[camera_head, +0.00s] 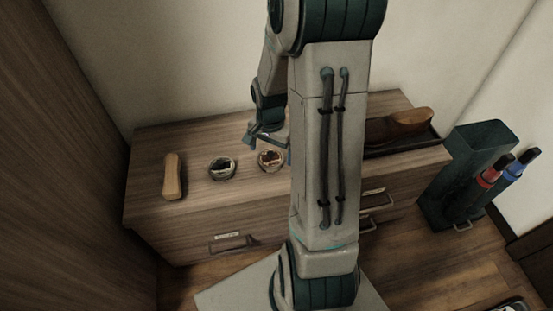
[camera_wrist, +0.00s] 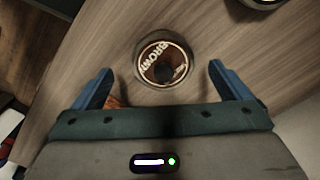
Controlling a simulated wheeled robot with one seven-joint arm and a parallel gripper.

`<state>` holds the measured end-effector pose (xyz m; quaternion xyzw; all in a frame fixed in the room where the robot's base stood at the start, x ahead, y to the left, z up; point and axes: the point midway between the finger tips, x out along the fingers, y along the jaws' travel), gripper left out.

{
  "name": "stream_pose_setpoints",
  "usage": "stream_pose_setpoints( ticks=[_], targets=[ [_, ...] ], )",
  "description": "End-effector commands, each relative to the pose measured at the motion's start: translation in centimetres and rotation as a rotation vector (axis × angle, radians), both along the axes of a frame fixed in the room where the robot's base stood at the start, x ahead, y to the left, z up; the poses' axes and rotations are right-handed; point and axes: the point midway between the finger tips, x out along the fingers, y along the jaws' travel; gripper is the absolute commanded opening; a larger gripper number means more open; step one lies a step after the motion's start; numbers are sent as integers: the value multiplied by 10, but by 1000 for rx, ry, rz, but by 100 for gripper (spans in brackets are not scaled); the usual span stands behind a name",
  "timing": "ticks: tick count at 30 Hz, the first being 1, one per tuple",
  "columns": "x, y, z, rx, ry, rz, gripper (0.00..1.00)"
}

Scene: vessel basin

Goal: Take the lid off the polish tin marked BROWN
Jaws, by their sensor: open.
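The tin marked BROWN (camera_wrist: 163,62) shows in the wrist view with its brown lid on, a dark knob at the lid's middle. In the head view the tin (camera_head: 271,160) stands on the cabinet top, just left of my arm. My gripper (camera_wrist: 160,80) is open, its two blue fingers apart, one on either side of and a little short of the tin. Nothing is between the fingertips. In the head view my gripper (camera_head: 268,140) is just above and behind the tin, partly hidden by my arm.
A second tin (camera_head: 222,168) stands to the left, and a brush (camera_head: 173,176) lies farther left. A brown shoe (camera_head: 398,127) rests on a dark tray (camera_head: 405,147) at the right. A dark green bin (camera_head: 468,170) stands beside the cabinet (camera_head: 195,231).

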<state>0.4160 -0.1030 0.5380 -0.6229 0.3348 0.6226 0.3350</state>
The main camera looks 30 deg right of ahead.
Motion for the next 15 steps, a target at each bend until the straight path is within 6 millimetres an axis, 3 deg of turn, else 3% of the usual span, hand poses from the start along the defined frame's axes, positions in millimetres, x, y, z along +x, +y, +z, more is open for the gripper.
stream_pose_setpoints(
  ticks=[1, 3, 10, 15],
  targets=[
    [-1, 1, -13, 1, 3, 0, 97],
    [-1, 1, -19, 1, 2, 1, 97],
    [0, 1, -19, 0, 0, 3, 97],
    [0, 1, -19, 0, 0, 3, 56]
  ],
)
